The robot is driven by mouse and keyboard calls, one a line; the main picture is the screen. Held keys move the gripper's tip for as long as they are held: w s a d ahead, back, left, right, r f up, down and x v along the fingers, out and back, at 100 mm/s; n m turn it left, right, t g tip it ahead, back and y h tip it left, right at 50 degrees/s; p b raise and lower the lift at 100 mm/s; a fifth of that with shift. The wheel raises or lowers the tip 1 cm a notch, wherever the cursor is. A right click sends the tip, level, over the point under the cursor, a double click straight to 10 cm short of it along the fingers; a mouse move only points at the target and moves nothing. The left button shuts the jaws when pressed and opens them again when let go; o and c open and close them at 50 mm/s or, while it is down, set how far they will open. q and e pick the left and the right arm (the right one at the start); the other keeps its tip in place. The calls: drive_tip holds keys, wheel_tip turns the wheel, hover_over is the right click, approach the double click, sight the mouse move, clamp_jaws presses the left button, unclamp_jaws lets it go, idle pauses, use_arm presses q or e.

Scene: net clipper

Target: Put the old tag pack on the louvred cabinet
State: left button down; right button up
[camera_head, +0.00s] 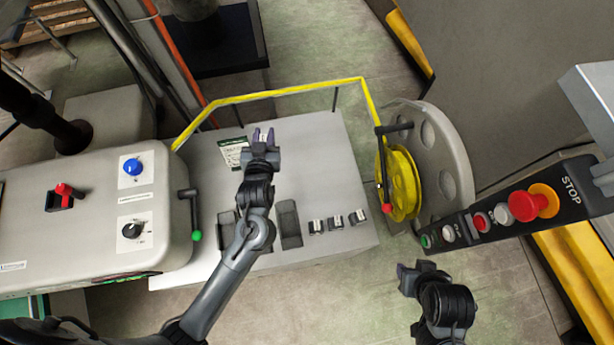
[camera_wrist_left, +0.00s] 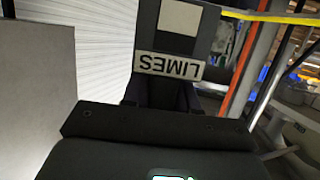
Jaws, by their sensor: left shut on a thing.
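My left gripper (camera_head: 263,134) is over the far part of the grey cabinet top (camera_head: 310,145), with its fingers shut on a small grey thing. In the left wrist view a grey pack (camera_wrist_left: 173,45) sits ahead of the dark fingers. It carries a pale square and a white label reading LIMES upside down, and I take it as the old tag pack. A white ribbed, louvre-like surface (camera_wrist_left: 95,35) lies behind it; I cannot tell whether they touch. My right gripper (camera_head: 416,268) is low at right, apart from the cabinet, and looks open and empty.
A yellow rail (camera_head: 290,88) runs round the cabinet's back. A white-green card (camera_head: 233,152) lies left of my left gripper. Dark trays (camera_head: 290,224) and several small blocks (camera_head: 337,222) sit at the front. A control box (camera_head: 90,220), yellow reel (camera_head: 400,185) and button panel (camera_head: 500,210) flank it.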

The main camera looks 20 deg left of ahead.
use_arm(q)
drive_tip(key=shift+w+d+f+n+g+y+b, duration=0.2)
drive_tip(key=shift+w+d+f+n+y+b, duration=0.45)
drive_tip(key=shift+f+b, duration=2.45)
drive_tip(key=shift+w+d+f+n+g+y+b, duration=0.25)
drive_tip(key=shift+w+d+f+b, duration=0.65)
drive_tip(key=shift+f, duration=4.15)
drive_tip(key=shift+w+d+f+n+g+y+b, duration=0.15)
drive_tip(key=shift+w+d+f+n+y+b, duration=0.25)
drive_tip(key=shift+w+f+b, duration=2.5)
use_arm(e)
wheel_tip(320, 180, down, 14)
drive_tip(key=p, duration=0.1)
drive_tip(key=shift+s+a+p, duration=0.3)
drive_tip(key=shift+a, duration=0.15)
use_arm(q)
drive_tip(key=s+f, duration=0.2)
drive_tip(key=s, duration=0.1)
drive_tip(key=shift+s+d+f, duration=0.1)
drive_tip(key=shift+s+f, duration=0.15)
drive_tip(key=shift+f, duration=0.05)
drive_tip(key=c, duration=0.9)
unclamp_jaws()
use_arm(e)
drive_tip(key=shift+f, duration=0.1)
